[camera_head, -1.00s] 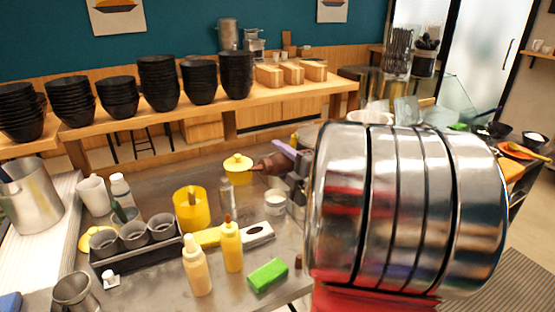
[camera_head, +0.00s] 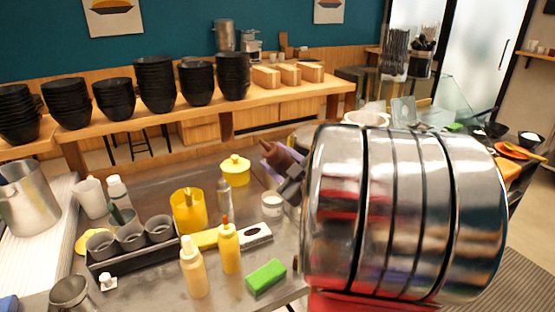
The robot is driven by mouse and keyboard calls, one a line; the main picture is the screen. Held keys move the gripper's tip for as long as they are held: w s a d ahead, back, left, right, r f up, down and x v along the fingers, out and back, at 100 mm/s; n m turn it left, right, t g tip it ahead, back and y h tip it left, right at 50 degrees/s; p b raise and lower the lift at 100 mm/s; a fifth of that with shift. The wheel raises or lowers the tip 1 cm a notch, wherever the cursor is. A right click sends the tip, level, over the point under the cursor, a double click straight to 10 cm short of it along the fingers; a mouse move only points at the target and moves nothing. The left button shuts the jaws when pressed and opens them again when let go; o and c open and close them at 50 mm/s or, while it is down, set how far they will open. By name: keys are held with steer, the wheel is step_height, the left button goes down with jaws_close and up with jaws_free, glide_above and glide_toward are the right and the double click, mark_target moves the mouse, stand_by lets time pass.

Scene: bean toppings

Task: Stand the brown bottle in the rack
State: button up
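The brown bottle (camera_head: 284,158) is right of the middle in the head view, tilted with its narrow tip up and to the left. My gripper (camera_head: 279,163) is around it, with a purple finger behind the bottle and the dark gripper body to the lower right. It appears shut on the bottle, held above the steel counter; my shiny arm hides part of the gripper. The black rack (camera_head: 140,258) stands at the left of the counter, with three grey round cups in a row. A green-tipped item stands in or behind the middle cup.
Between rack and gripper stand a yellow container (camera_head: 189,212), two yellow squeeze bottles (camera_head: 229,248) and a clear bottle (camera_head: 224,196). A yellow lidded pot (camera_head: 235,170) is behind. A green sponge (camera_head: 265,276) lies in front. A metal cup (camera_head: 72,293) is front left.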

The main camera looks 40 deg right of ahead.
steer(key=shift+m, duration=3.8)
steer(key=shift+a, duration=0.1)
